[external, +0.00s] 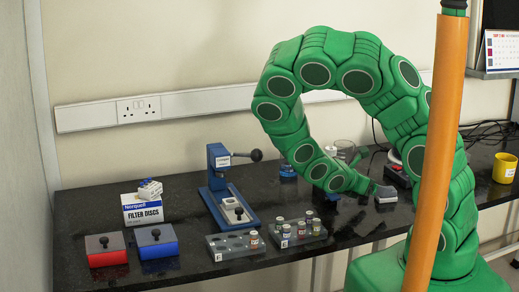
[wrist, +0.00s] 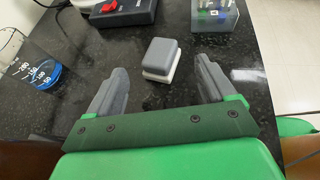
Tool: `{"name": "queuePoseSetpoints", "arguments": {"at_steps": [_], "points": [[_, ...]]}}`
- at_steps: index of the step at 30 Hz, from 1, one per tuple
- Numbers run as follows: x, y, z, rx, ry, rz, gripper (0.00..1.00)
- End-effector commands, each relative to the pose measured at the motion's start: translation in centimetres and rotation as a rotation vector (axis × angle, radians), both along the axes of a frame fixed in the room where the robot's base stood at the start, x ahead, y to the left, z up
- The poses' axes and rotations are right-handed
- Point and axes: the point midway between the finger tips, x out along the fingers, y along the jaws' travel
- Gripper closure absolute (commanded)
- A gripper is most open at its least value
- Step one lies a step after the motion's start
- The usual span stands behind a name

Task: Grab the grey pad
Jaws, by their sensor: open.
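The grey pad (wrist: 163,55) is a small rounded grey block on a white base, sitting on the black bench top. In the wrist view it lies between my two fingertips, with bare bench showing on both sides. My gripper (wrist: 161,64) is open and empty, and neither finger touches the pad. I cannot tell how far above the bench the fingertips are. In the external view the pad (external: 385,193) sits just right of the end of my green arm, and the fingers are hard to make out there.
A beaker with blue liquid (wrist: 38,72) stands left of my gripper. A dark box with a red switch (wrist: 118,10) and a clear block (wrist: 213,15) lie beyond the pad. Vial racks (external: 297,238) stand nearer the bench front. A yellow mug (external: 504,168) is far right.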

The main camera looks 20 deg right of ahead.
Motion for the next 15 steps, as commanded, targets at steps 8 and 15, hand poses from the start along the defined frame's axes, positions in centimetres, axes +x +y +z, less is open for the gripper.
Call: {"name": "queuePoseSetpoints", "arguments": {"at_steps": [8,15], "points": [[0.7,-2.8,-1.1,-0.004,0.002,-0.002,0.16],[1.0,-4.2,-1.7,-0.003,0.0,-0.001,0.16]]}}
